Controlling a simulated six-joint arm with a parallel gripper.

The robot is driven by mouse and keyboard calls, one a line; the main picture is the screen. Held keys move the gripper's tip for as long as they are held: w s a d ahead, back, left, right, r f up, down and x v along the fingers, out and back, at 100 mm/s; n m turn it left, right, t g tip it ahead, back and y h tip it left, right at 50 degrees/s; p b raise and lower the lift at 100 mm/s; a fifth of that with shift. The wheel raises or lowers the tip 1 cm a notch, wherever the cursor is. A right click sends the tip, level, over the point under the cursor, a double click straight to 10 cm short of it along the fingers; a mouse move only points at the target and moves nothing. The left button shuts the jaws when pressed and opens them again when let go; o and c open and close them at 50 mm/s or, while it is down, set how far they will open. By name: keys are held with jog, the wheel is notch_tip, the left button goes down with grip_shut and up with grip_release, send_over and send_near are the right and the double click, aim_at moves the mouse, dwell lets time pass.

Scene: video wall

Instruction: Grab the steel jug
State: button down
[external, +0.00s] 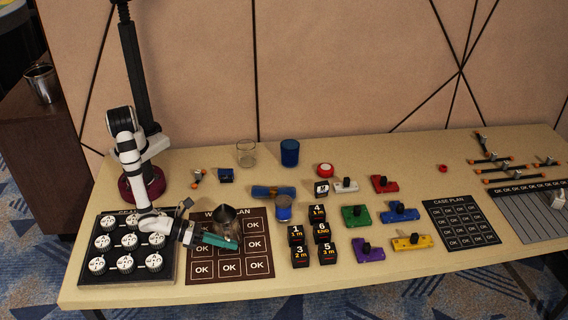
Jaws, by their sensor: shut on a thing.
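A board of round white dials (126,263) lies left of the mat. A blue cup (283,212) and black numbered blocks (297,235) stand to the right. A clear glass (246,153) and blue tumbler (289,153) stand behind. Another metal vessel (42,84) is on the side cabinet.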

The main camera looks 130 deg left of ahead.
jog(key=shift+r, duration=0.15)
jog(key=shift+r, duration=0.6)
notch_tip(320, 180, up, 3)
jog(key=shift+d+f, duration=0.1)
jog(key=s+d+r, duration=0.6)
jog(key=d, duration=0.3)
jog(key=shift+s+r, duration=0.35)
jog(key=shift+s, duration=0.05)
jog(key=shift+d, duration=0.1)
dwell(2.2)
